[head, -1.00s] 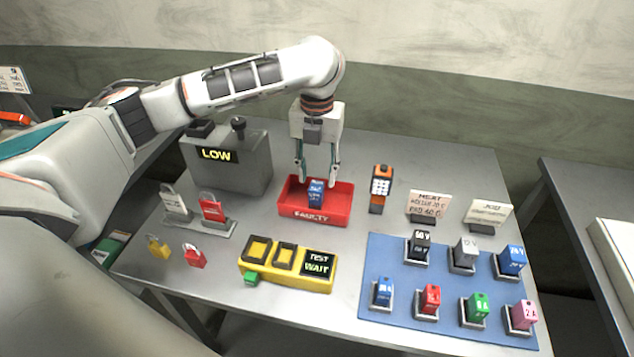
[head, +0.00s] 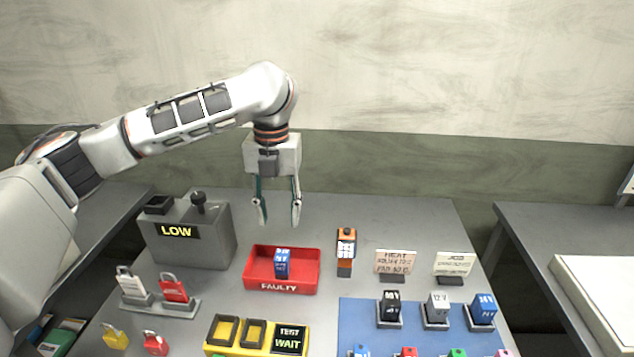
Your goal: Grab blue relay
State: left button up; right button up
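My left gripper (head: 277,219) is open and empty, pointing down above and behind the red tray marked FAULTY (head: 248,270). A blue relay (head: 282,263) stands inside that tray, apart from the fingers. Another blue relay (head: 484,309) stands in a holder at the back right of the blue mat (head: 362,323). A third blue block (head: 360,351) shows only its top at the mat's front left, cut off by the picture's lower edge. My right gripper is not in view.
A grey box reading LOW (head: 190,245) stands left, with padlocks (head: 174,288) before it. A yellow tester reading WAIT (head: 262,336) is at the front. An orange-black handheld device (head: 345,250) and two cards (head: 395,262) stand right of the tray.

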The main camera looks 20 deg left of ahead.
aim_at(482, 308)
jog(key=k, duration=1)
